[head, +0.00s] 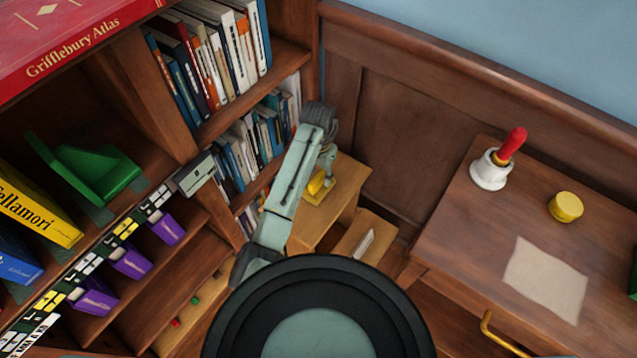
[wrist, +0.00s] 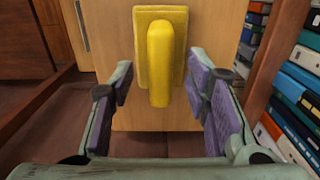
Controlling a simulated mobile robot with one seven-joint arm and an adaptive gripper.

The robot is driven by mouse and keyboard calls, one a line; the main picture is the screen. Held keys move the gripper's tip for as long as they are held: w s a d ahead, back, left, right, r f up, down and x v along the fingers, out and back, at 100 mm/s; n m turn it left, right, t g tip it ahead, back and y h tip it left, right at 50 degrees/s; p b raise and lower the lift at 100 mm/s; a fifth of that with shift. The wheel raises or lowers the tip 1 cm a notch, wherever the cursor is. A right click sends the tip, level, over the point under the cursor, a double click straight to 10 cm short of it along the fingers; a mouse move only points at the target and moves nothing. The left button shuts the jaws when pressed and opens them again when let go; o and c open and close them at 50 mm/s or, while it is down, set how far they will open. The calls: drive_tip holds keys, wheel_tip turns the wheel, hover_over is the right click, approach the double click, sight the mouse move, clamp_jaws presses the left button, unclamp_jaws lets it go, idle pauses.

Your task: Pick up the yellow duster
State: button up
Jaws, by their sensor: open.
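The yellow duster (wrist: 160,52) has a flat rectangular pad and a thick rounded handle. It rests on the top of a small light-wood cabinet (wrist: 218,30), and in the head view it shows partly (head: 318,186) behind the end of my arm. My gripper (wrist: 160,88) is open and empty, with its purple-padded fingers on either side of the duster's handle in the wrist view. Neither finger appears to touch the duster. How deep the fingertips reach beside it I cannot tell.
Shelves of books (wrist: 297,85) stand close on the right in the wrist view. A bookcase (head: 140,70) fills the left of the head view. A desk (head: 450,235) on the right holds a red-handled bell (head: 490,172), a yellow tin (head: 566,207) and a paper sheet (head: 545,280).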

drive_tip(key=shift+f, duration=1.45)
drive_tip(key=shift+c, duration=0.3)
clamp_jaws()
